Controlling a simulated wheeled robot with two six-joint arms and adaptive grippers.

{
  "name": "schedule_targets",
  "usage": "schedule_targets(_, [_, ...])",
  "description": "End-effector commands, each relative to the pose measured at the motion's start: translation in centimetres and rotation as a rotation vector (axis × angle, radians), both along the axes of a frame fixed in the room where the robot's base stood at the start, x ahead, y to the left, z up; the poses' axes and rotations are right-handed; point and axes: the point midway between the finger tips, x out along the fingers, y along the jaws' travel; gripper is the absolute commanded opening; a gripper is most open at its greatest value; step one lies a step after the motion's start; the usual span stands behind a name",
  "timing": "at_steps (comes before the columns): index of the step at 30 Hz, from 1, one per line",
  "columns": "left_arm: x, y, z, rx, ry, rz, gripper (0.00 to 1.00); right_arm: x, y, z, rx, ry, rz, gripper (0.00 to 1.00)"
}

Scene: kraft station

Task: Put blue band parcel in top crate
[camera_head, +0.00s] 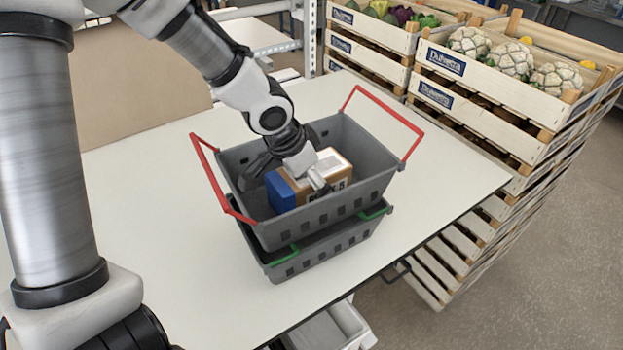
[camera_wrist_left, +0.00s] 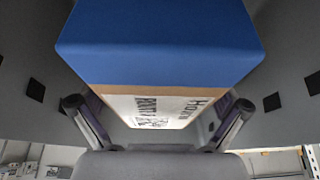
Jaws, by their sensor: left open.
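The parcel (camera_head: 283,193) is a brown box with a broad blue band at one end and a printed white label. It sits inside the top crate (camera_head: 275,234), a grey basket with red handles. In the left wrist view the blue band (camera_wrist_left: 160,45) fills the upper middle, with the label below it. My left gripper (camera_head: 289,179) reaches down into the crate at the parcel. Its fingers (camera_wrist_left: 158,107) are spread apart, one toward each side of the parcel. Whether they touch it cannot be told. The parcel's underside is hidden. My right gripper is not in view.
A second grey crate (camera_head: 322,256) with green handles is under the top crate on the white table (camera_head: 440,190). Stacked wooden crates (camera_head: 500,95) with vegetables stand beyond the table's right side. A brown panel (camera_head: 130,105) stands at the back left. The table around the baskets is clear.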

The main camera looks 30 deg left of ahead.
Motion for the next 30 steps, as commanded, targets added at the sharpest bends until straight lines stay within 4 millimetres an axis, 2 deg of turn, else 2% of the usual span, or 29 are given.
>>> schedule_targets(5, [0.0,0.0,1.1,0.000,0.000,0.000,0.99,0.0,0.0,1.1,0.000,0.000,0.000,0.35])
schedule_targets(6, [-0.2,0.1,1.4,-0.001,-0.003,0.001,0.99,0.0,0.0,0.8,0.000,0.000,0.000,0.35])
schedule_targets(11, [-1.5,0.6,5.0,-0.003,-0.007,0.002,0.99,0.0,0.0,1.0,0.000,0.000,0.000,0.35])
schedule_targets(12, [-2.0,0.8,6.7,-0.003,-0.005,0.000,0.99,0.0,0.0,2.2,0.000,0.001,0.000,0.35])
schedule_targets(14, [-2.6,1.0,9.0,-0.004,-0.003,0.000,0.99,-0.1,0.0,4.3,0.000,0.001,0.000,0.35])
schedule_targets(18, [-3.5,1.4,10.8,-0.003,0.001,0.000,0.99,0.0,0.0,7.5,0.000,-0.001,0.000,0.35])
schedule_targets(23, [-4.1,1.7,11.8,-0.002,0.002,0.000,0.99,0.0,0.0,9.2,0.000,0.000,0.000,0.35])
schedule_targets(30, [-4.3,1.7,11.6,0.000,0.000,0.000,0.99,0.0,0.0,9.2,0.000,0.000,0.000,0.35])
